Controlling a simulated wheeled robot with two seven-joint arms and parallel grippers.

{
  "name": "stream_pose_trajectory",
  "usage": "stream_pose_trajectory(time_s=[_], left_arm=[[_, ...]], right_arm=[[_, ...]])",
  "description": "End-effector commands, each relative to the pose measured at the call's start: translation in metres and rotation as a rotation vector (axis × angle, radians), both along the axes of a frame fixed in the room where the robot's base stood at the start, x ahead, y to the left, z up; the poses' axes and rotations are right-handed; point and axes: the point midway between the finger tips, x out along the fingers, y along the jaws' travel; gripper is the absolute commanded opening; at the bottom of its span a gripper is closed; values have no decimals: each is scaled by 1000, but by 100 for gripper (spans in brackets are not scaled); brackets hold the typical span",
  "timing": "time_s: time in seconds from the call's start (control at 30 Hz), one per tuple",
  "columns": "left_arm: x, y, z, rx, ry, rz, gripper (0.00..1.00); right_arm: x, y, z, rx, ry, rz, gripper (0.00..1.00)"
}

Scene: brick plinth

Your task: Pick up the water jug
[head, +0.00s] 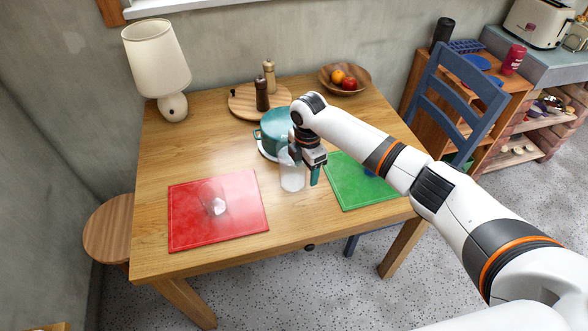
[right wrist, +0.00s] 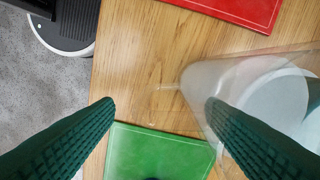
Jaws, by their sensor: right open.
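The water jug (head: 292,179) is clear and stands upright on the wooden table, between the red and green mats. My right gripper (head: 303,172) is over the jug's right side, with one green fingertip showing just right of it. In the right wrist view, the gripper (right wrist: 160,104) is open, and the clear jug (right wrist: 270,95) is at the right, overlapping the right finger. I cannot tell whether that finger touches it. The gap between the fingers shows mostly table and green mat. My left gripper is not in view.
A teal pot (head: 272,128) stands close behind the jug. A red mat (head: 240,225) with a clear glass (head: 215,204) is at left, a green mat (head: 355,190) at right. A lamp (head: 157,60), wooden board (head: 240,101) and fruit bowl (head: 330,83) are farther back.

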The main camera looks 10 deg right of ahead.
Motion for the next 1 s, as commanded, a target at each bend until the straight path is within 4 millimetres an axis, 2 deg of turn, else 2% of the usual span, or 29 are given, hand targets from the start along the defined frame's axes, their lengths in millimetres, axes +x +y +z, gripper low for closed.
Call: stream_pose_trajectory(time_s=[0.3,0.7,1.0], left_arm=[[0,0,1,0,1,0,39],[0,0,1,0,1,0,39],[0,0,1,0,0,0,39]], right_arm=[[0,0,-5,0,0,1,63],[0,0,-5,0,1,0,0],[1,0,-3,1,-4,1,0]])
